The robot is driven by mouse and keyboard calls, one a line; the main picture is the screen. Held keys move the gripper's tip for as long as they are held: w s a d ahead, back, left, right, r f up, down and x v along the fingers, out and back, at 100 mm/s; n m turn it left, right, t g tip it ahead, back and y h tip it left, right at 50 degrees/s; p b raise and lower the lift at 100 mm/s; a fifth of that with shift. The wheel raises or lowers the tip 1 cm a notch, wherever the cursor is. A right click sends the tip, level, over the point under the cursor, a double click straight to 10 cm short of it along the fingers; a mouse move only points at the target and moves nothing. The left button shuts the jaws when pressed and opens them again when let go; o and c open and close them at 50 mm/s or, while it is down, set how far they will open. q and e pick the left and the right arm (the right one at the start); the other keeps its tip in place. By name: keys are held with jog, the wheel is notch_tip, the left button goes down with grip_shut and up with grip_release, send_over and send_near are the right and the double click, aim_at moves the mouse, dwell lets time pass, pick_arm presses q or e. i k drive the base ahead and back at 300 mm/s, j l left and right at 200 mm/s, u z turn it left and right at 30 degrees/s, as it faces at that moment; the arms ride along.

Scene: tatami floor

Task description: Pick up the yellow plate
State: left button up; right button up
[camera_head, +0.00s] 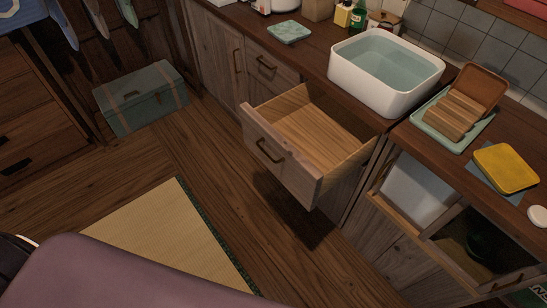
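The yellow plate (505,168) is a rounded square, lying flat on a blue-grey cloth or mat (484,181) on the wooden counter at the right. Neither my left nor my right gripper shows in the head view.
An open, empty-looking drawer (311,143) juts from the counter below the white basin (386,72). A tray (451,127) with wooden pieces stands left of the plate, and a small white round thing (538,215) lies to its right. A chest (141,97) and tatami mat (165,236) are on the floor.

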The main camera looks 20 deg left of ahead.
aim_at(505, 169)
jog(key=i+l+z, duration=0.15)
jog(key=l, duration=0.2)
jog(key=i+l+z, duration=0.15)
jog(key=l, duration=0.25)
jog(key=i+l+z, duration=0.15)
jog(key=l, duration=0.2)
jog(key=i+l+z, duration=0.15)
jog(key=i+l, duration=0.05)
jog(key=l, duration=0.1)
